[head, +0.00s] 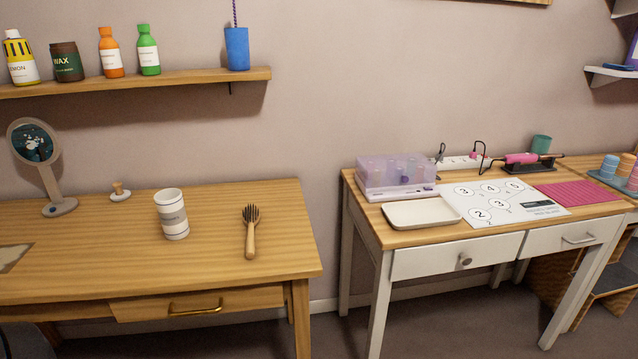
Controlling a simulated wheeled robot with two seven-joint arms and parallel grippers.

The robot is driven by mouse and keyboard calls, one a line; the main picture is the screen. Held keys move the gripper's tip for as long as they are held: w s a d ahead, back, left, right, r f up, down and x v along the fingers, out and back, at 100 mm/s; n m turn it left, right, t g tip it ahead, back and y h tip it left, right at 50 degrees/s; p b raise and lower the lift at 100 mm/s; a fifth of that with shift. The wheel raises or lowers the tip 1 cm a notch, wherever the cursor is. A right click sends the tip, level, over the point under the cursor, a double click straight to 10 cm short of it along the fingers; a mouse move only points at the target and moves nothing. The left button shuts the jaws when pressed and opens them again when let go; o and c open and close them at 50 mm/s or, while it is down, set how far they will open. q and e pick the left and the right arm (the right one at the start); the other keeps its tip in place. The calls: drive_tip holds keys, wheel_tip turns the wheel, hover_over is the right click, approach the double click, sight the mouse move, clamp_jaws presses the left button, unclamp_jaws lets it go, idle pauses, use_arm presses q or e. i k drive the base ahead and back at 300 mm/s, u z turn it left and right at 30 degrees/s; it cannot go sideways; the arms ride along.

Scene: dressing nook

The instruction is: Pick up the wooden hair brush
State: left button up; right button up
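The wooden hair brush (251,234) lies on the left wooden table (110,265), near its right end. Its dark bristle head points to the back and its light wooden handle points to the front edge. Nothing covers it. Neither of my grippers shows in the head view.
A white and grey cup (171,214) stands left of the brush. A small wooden-topped knob (118,190) and a round mirror (38,160) are farther left. A shelf (150,80) with bottles hangs above. A gap separates this table from the white-legged desk (425,262).

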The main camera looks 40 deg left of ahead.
sight(251, 217)
drive_tip(key=i, duration=1.4)
drive_tip(key=u, duration=3)
